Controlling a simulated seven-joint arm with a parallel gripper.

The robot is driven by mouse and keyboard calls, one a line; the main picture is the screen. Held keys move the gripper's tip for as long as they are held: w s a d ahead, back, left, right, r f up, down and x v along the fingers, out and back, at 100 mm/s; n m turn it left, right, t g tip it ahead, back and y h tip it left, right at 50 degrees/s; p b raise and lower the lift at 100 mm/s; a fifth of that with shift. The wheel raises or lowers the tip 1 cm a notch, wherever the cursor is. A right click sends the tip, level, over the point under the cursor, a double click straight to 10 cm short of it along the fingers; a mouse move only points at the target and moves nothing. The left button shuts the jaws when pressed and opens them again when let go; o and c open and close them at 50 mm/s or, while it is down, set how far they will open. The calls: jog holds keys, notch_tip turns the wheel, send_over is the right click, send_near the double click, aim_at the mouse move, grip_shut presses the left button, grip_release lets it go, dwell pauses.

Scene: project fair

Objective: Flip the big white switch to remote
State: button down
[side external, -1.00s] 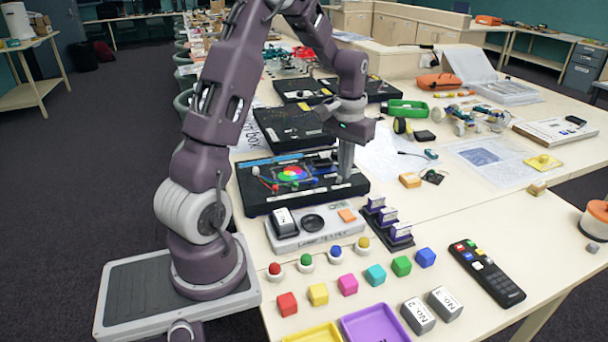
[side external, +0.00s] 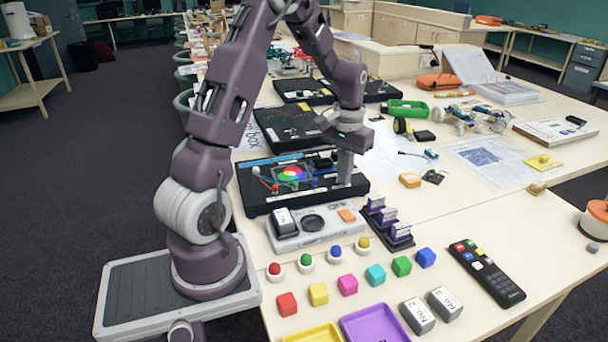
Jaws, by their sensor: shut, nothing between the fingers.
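My gripper (side external: 344,182) is shut and points down at the right end of a black panel box (side external: 262,203) with a coloured wheel. Its fingertips are at or just above the box top; I cannot tell whether they touch. The fingers cover that part of the box, and no big white switch or "remote" label can be made out there. A white rocker-like block with a dark side (side external: 283,222) sits on the left of a pale device (side external: 318,240), in front of the black box and apart from my gripper.
Coloured cubes, small knobs and a dark remote control (side external: 487,272) lie in front. More black boxes (side external: 292,128) stand behind. Bare tabletop (side external: 450,215) lies to the right.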

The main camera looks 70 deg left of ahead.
jog(key=shift+f, duration=0.65)
jog(key=shift+f, duration=0.2)
jog(key=shift+a, duration=0.75)
jog(key=shift+d+r, duration=0.2)
jog(key=shift+r, duration=1.55)
jog(key=shift+d+r, duration=0.15)
jog(key=shift+r, duration=1.6)
